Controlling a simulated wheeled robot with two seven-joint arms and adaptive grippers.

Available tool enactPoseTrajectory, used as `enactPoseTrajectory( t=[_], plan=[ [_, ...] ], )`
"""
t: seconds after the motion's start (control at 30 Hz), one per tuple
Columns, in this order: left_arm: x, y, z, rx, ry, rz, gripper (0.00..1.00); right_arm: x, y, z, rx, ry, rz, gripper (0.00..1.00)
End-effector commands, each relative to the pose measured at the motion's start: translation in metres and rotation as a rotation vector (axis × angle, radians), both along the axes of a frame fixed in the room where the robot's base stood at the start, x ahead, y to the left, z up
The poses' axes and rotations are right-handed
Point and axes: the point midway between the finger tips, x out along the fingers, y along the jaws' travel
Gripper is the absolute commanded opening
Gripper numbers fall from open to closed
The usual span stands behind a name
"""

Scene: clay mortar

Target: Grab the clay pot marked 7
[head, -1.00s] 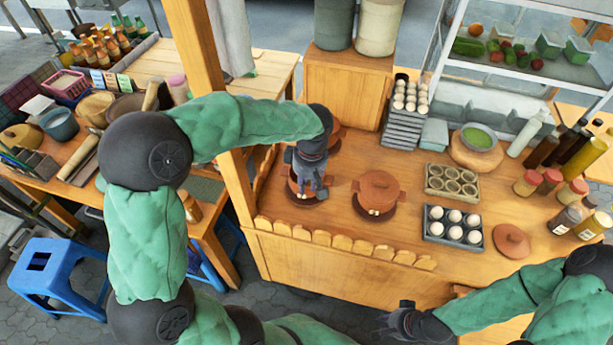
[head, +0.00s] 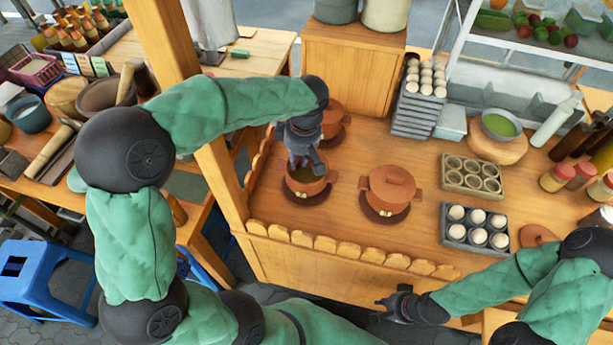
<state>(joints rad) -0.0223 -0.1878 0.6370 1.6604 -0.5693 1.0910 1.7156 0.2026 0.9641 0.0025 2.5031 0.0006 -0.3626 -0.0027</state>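Several brown clay pots stand on the wooden cart top; no number 7 is legible on any. An open pot (head: 308,187) on a dark round mat is directly below my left gripper (head: 305,164). The gripper points down at its back rim; its fingers are small and dark, so I cannot tell whether they are open or touch the rim. A lidded pot (head: 390,188) sits to the right on its own mat. Another pot (head: 334,113) is behind, partly hidden by my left arm. My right gripper (head: 384,303) hangs at the cart's front edge, away from the pots; its opening is unclear.
A loose clay lid (head: 537,236) lies at right, near a tray of white eggs (head: 474,226) and a tray of cups (head: 472,177). A wooden post (head: 172,50) stands beside my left arm. A low scalloped rail (head: 325,244) edges the front.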

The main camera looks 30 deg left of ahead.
Motion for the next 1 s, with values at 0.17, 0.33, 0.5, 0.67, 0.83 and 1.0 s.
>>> enactPoseTrajectory(
  t=[0.17,0.33,0.5,0.67,0.83,1.0],
  plan=[
    [0.0,0.002,-0.017,0.0,0.002,0.0,0.2,0.0,0.0,-0.005,0.0,0.0,0.0,0.24],
    [0.0,0.006,-0.042,0.0,0.002,0.001,0.2,0.0,0.0,-0.012,0.0,0.0,0.0,0.24],
    [0.001,0.007,-0.056,0.0,0.001,0.001,0.2,0.0,0.0,-0.016,0.0,0.0,0.0,0.24],
    [0.0,0.007,-0.068,-0.001,0.002,0.0,0.2,0.0,0.0,-0.021,0.0,0.0,0.0,0.24],
    [-0.002,0.007,-0.093,0.0,0.003,-0.001,0.2,0.0,0.0,-0.031,0.0,0.0,0.0,0.24],
    [-0.001,0.01,-0.107,-0.001,0.001,0.0,0.2,0.0,0.0,-0.035,0.0,0.0,0.0,0.24]
  ],
)
